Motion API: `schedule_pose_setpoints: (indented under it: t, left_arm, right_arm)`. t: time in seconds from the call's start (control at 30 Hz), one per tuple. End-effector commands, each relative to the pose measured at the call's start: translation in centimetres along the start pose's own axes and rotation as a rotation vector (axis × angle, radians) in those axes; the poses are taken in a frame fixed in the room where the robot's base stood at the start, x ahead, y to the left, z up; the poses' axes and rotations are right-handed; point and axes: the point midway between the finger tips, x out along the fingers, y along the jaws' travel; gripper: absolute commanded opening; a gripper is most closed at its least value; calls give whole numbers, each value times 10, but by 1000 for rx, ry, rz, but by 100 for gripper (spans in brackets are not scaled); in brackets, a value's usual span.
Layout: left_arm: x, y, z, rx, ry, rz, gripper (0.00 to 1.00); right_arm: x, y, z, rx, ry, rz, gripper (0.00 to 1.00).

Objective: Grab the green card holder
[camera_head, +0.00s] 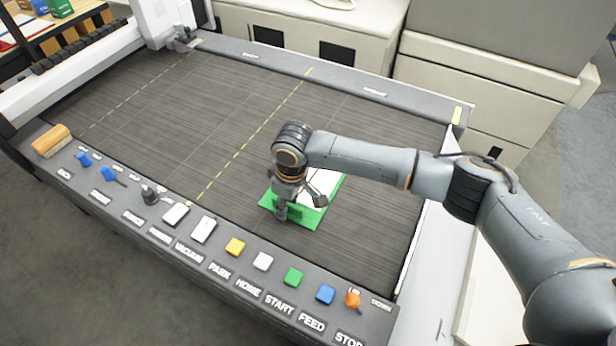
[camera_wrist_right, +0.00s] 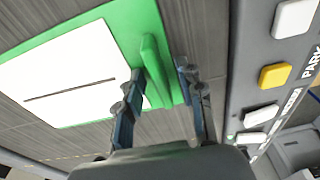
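The green card holder (camera_head: 307,218) is a flat green plate with a white card on it, lying on the dark bed of the machine. The right wrist view shows the plate (camera_wrist_right: 128,22), the white card (camera_wrist_right: 65,75) with a dark line, and a raised green ridge (camera_wrist_right: 154,62) along one side. My right gripper (camera_head: 294,209) is over the near side of the holder and hides part of it. In the wrist view its fingers (camera_wrist_right: 160,70) are apart, with the ridge between them; I cannot tell whether they touch it. My left gripper is not in view.
A control panel (camera_head: 200,262) with coloured buttons and switches runs along the bed's near edge. A wooden-backed block (camera_head: 50,141) lies at its left end. A white gantry (camera_head: 85,60) crosses the left side. The bed (camera_head: 190,110) is otherwise clear.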

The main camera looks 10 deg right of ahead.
Motion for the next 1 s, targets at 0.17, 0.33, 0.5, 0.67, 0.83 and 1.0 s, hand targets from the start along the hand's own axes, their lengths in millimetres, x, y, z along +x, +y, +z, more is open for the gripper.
schedule_pose_setpoints:
  t: [0.17,0.33,0.5,0.67,0.83,1.0]
  left_arm:
    - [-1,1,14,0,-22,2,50]
    - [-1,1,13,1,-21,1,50]
    - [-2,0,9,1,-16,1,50]
    - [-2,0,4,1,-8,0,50]
    - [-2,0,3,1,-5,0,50]
    - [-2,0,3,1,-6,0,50]
  right_arm:
    - [3,0,0,-1,1,1,38]
    - [3,0,0,-1,1,1,38]
    - [4,0,0,0,1,1,38]
    - [5,0,0,-1,1,1,19]
    - [5,0,0,-1,1,1,0]
    - [4,1,0,-1,1,2,0]
